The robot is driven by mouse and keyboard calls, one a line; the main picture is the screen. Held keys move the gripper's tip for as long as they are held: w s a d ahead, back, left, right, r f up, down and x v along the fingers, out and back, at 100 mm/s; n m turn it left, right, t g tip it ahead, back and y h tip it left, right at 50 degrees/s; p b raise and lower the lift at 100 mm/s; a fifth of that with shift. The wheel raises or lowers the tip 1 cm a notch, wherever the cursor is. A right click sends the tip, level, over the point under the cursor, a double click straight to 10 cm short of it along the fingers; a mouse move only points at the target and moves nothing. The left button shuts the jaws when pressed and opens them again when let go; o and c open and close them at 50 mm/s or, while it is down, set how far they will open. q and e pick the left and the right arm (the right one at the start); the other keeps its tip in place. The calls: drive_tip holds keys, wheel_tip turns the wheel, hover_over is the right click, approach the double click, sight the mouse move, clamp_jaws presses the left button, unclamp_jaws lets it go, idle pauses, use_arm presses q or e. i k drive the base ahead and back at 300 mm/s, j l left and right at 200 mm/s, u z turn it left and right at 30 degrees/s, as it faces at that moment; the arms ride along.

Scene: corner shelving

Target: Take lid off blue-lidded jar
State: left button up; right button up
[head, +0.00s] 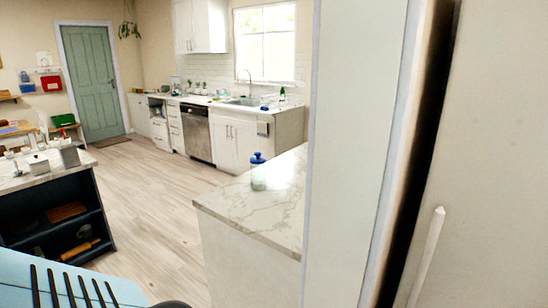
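A small jar with a blue lid (258,171) stands upright on a white marble counter (268,208) in the middle of the head view. The lid sits on top of the jar, and the body below it looks pale or clear. The jar is small in the picture, so its details are hard to make out. Neither of my grippers shows in this view.
A tall pale panel (350,150) and a door with a white handle (427,258) fill the right side and cut off the counter. A dark-shelved island (97,195) stands at left. Open wooden floor (150,215) lies between the island and the counter.

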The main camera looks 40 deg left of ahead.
sight(258, 159)
drive_tip(key=j+z, duration=0.2)
drive_tip(key=j, duration=0.4)
drive_tip(key=k+j+z, duration=0.2)
drive_tip(key=j, duration=0.4)
drive_tip(key=j+z, duration=0.25)
drive_tip(key=j, duration=0.35)
drive_tip(key=k+j, duration=0.1)
drive_tip(key=j, duration=0.35)
drive_tip(key=k+j, duration=0.1)
drive_tip(key=j, duration=0.35)
drive_tip(key=k+j, duration=0.1)
drive_tip(key=j, duration=0.4)
drive_tip(key=k+j, duration=0.15)
drive_tip(key=j, duration=0.3)
